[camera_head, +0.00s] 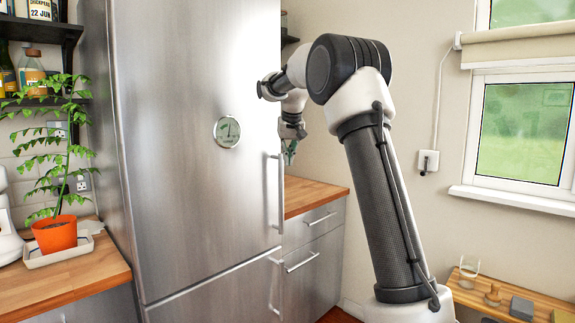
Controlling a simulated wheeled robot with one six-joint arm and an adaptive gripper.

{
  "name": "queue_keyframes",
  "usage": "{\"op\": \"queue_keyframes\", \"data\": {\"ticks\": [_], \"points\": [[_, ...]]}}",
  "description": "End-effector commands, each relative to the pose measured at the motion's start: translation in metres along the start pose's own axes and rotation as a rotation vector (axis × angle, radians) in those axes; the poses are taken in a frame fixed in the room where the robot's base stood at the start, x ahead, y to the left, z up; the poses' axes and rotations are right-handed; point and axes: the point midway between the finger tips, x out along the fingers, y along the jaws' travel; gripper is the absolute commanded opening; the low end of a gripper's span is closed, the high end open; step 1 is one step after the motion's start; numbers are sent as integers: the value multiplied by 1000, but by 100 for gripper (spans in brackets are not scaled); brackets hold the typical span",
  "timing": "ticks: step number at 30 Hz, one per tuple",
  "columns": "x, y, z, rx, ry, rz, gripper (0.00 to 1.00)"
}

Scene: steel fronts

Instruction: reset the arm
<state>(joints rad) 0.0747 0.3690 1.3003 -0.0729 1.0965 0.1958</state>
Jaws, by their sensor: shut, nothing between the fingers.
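My arm rises at the centre right of the head view, bends at its top joint and reaches left and back towards the steel fridge. My gripper (290,152) hangs small below the wrist, just right of the fridge's edge and above the wooden counter. It is shut and holds nothing. My arm covers part of the wall behind it.
The tall steel fridge (190,110) has a round dial (227,131) and an upright handle (276,193). A wooden counter (312,195) with drawers stands beside it. A potted plant (55,234) is at left. A low shelf (510,302) with small items is at lower right.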

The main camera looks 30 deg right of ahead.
Motion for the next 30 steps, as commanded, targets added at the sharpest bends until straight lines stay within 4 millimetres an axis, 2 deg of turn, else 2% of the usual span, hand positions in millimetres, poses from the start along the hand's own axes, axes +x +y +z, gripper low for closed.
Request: {"op": "queue_keyframes", "data": {"ticks": [16,17,20,22,25,30], "points": [[0,-1,-1,-22,6,-2,0],[5,-1,3,-33,-3,-3,0],[31,1,30,-59,-66,0,0],[38,3,56,-77,-105,-1,0],[34,7,100,-103,-148,-7,0],[13,14,172,-140,-186,-19,0]]}}
